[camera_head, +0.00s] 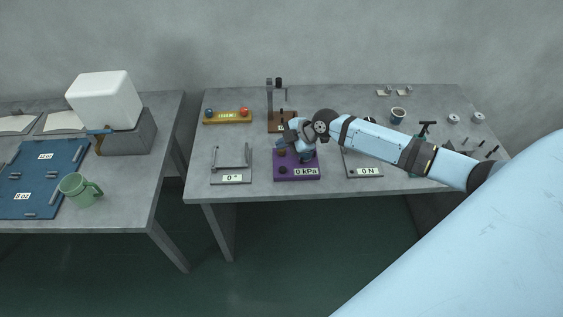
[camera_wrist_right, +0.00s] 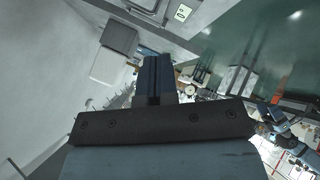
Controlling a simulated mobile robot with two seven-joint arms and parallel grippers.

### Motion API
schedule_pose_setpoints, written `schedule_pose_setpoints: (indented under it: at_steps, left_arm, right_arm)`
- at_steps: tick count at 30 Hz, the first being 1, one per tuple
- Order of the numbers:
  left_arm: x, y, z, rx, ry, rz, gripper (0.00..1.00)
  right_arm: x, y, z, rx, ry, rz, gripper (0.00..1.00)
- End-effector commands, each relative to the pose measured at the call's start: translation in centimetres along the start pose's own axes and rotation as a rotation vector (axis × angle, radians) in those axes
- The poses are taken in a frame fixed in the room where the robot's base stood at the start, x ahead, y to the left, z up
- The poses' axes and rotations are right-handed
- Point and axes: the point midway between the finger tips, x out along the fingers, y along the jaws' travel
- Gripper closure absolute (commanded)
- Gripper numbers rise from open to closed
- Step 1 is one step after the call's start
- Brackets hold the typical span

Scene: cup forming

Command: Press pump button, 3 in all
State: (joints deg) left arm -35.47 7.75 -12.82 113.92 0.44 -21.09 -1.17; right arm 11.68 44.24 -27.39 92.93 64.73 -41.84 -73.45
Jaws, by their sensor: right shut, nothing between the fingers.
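The purple pump unit (camera_head: 297,173) sits near the front edge of the right table, with a display reading 0 kPa (camera_head: 306,171). A dark round knob shows on its left part. My right gripper (camera_head: 283,147) is over the back of the purple unit, at the end of the light blue arm from the right. The arm and gripper hide part of the unit, and I cannot tell whether the fingertips touch it. In the right wrist view, the fingers (camera_wrist_right: 153,80) are together with nothing between them.
Left of the pump stands a grey gauge (camera_head: 231,179) reading 0. Right of it is a grey force plate (camera_head: 363,172) reading 0 N. Behind are a yellow box (camera_head: 227,117) with blue and red balls and a brown-based stand (camera_head: 282,127).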

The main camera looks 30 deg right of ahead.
Motion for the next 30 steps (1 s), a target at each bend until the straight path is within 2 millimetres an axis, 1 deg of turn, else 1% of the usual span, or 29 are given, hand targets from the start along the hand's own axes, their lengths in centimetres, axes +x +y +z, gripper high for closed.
schedule_pose_setpoints:
  at_steps: [8,14,26,27,30]
  left_arm:
    - [0.1,0.2,0.1,-0.002,0.000,0.002,0.19]
    - [0.5,0.2,0.8,-0.003,-0.002,0.003,0.19]
    - [2.5,0.7,3.4,-0.003,-0.001,0.017,0.19]
    - [2.8,0.7,3.9,-0.003,0.001,0.017,0.19]
    - [3.3,0.6,4.5,-0.002,0.002,0.017,0.19]
  right_arm:
    - [0.1,-0.1,0.1,0.001,0.000,0.000,1.00]
    - [1.0,-0.8,0.7,0.002,0.000,0.000,1.00]
    - [4.9,-3.6,3.5,0.002,0.000,0.001,1.00]
    - [5.3,-3.9,3.9,0.001,0.000,0.001,1.00]
    - [5.9,-4.3,4.3,0.001,0.000,0.001,1.00]
